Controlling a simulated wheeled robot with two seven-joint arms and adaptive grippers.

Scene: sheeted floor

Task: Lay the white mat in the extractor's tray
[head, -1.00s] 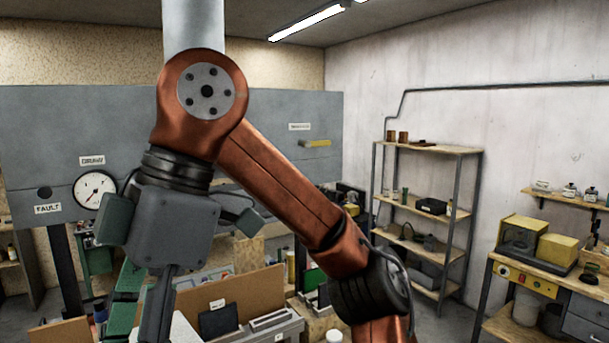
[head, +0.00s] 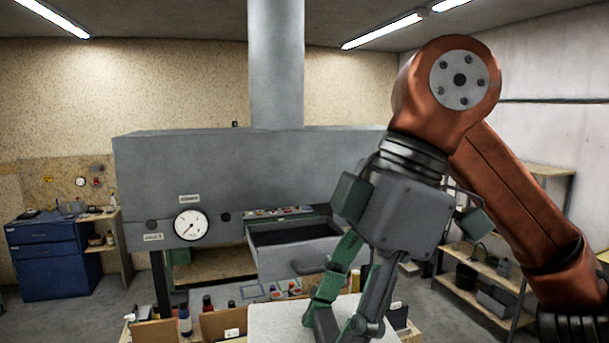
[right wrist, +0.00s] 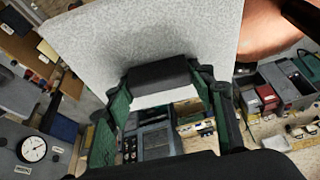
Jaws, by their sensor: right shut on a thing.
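The extractor is a large grey hood (head: 180,160) with a round gauge in the head view. Its tray (head: 290,262) is a grey drawer with a dark inside, standing open below the hood, left of my right arm. The white mat (head: 270,322) is a pale speckled sheet at the bottom of the head view, nearer to me than the tray and apart from it. My right gripper (head: 338,328) is shut on the mat's edge. The right wrist view shows the mat (right wrist: 150,35) spread beyond the fingers (right wrist: 163,78). My left gripper is out of view.
Bottles (head: 185,318) and brown boxes (head: 222,322) stand at the lower left of the mat. A blue cabinet (head: 50,255) is at the far left. A shelf (head: 480,285) with dark items stands behind my arm at the right.

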